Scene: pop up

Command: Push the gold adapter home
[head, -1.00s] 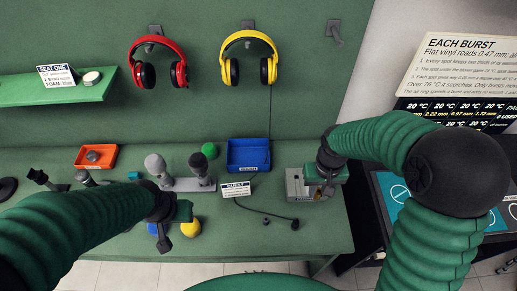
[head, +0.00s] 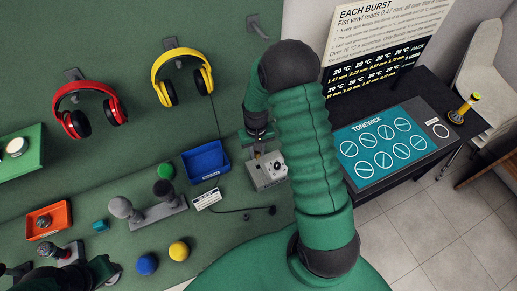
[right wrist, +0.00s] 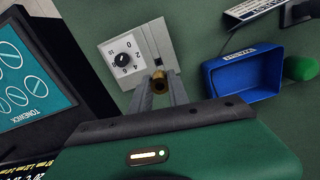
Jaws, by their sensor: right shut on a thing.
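The gold adapter (right wrist: 160,86) is a small brass-coloured ring with a dark hole, seen between the fingertips in the right wrist view. My right gripper (right wrist: 160,92) is shut on it. It is at the near edge of a grey box with a numbered dial (right wrist: 126,57), beside the box's lighter slotted strip. I cannot tell whether the adapter touches the box or sits in it. In the head view the grey box (head: 267,171) is on the green bench just below my right gripper (head: 257,150). My left gripper (head: 106,270) is at the lower left, its fingers unclear.
A blue bin (head: 205,161) stands left of the box, with a small white sign (head: 206,199) and a black cable (head: 240,210) in front. A black table with a teal TONEWICK board (head: 382,145) is at the right. Red (head: 90,108) and yellow headphones (head: 182,77) hang on the wall.

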